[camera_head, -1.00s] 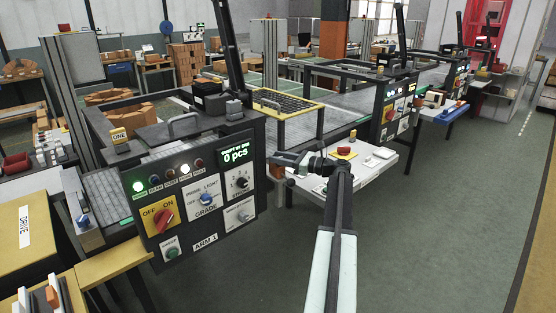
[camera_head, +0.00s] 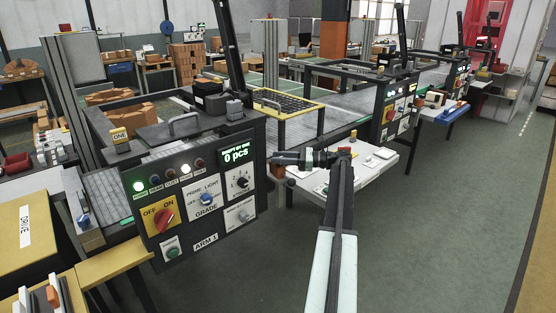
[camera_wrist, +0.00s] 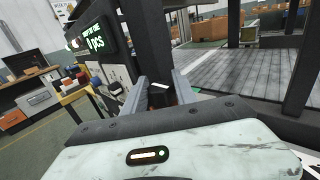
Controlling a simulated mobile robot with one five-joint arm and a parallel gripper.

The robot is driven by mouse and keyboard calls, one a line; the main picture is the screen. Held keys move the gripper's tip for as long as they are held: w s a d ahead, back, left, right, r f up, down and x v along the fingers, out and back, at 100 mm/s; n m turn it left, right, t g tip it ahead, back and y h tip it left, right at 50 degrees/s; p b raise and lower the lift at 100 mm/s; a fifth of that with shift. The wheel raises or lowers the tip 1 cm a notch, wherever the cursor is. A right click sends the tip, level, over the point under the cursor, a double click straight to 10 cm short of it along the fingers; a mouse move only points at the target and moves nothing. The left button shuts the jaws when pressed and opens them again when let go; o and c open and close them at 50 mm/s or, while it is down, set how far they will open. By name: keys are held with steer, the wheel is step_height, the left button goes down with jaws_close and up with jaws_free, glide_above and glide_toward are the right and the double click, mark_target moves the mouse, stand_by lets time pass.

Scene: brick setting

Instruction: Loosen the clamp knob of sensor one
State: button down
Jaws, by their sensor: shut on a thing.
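My gripper (camera_head: 275,159) is at the right side of the ARM 1 machine (camera_head: 190,205), just beyond its front panel's edge. In the wrist view its two grey fingers (camera_wrist: 160,88) point away from me toward the machine's dark post. They are shut on a small dark part with a pale top face (camera_wrist: 160,86), which I take to be the clamp knob of sensor one. The fingers and wrist housing hide most of it, and its turn position cannot be read.
The panel carries a red OFF/ON switch (camera_head: 163,215), a blue GRADE knob (camera_head: 206,199) and a green display reading 0 pcs (camera_head: 236,155). A white side table (camera_head: 375,165) stands behind my wrist. The green floor (camera_head: 440,230) at right is clear.

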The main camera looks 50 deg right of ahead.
steer(key=c, duration=1)
jaws_free()
steer(key=shift+w, duration=0.1)
steer(key=shift+d, duration=0.1)
steer(key=v, duration=0.7)
steer(key=shift+s+d, duration=0.15)
steer(key=shift+s, duration=0.2)
